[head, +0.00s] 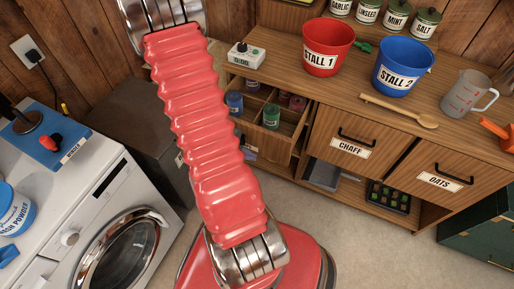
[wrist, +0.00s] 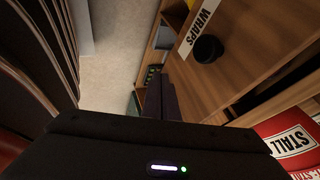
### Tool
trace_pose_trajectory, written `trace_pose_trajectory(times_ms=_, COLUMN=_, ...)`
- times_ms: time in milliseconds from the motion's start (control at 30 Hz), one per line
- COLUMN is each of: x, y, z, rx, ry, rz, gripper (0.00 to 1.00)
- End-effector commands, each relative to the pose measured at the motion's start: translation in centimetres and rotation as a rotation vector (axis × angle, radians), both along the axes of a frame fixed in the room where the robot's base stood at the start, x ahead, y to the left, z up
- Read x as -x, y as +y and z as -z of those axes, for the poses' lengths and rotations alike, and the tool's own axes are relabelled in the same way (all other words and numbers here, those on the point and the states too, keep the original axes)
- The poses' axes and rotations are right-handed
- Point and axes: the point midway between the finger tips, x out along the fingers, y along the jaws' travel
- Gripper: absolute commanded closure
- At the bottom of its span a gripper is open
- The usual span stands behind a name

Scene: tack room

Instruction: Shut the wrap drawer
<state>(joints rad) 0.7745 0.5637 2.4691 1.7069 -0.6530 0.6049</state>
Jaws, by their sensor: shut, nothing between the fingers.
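The wrap drawer (head: 285,143) stands pulled out of the wooden cabinet in the head view, with several coloured rolls in its divided inside. Part of it is hidden behind my red arm sleeve. In the wrist view its wooden front (wrist: 188,84) carries a WRAPS label (wrist: 197,26) and a round black knob (wrist: 207,48). My gripper (wrist: 162,92) is shut and empty, its dark fingers beside the drawer front, left of and below the knob in the picture. I cannot tell whether they touch the front. In the head view my gripper is hidden.
The CHAFF drawer (head: 358,128) and OATS drawer (head: 440,160) are to the right. On the cabinet top stand a red bucket (head: 327,46), a blue bucket (head: 402,66), a wooden spoon (head: 400,110) and a jug (head: 468,94). A white washing machine (head: 100,205) stands left. Floor (head: 375,240) is clear in front.

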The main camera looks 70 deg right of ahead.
Motion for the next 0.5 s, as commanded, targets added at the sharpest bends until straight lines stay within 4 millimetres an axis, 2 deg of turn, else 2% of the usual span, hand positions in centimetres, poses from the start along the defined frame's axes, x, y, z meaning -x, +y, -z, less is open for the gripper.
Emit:
trace_pose_trajectory(times_ms=133, x=0.8, y=-0.7, z=1.4, rx=-0.003, ry=0.002, rz=0.001, gripper=1.0)
trace_pose_trajectory(times_ms=300, x=1.0, y=-3.0, z=1.3, rx=0.001, ry=-0.002, rz=0.004, gripper=1.0)
trace_pose_trajectory(times_ms=500, x=1.1, y=-4.6, z=1.3, rx=0.0, ry=-0.001, rz=0.003, gripper=1.0)
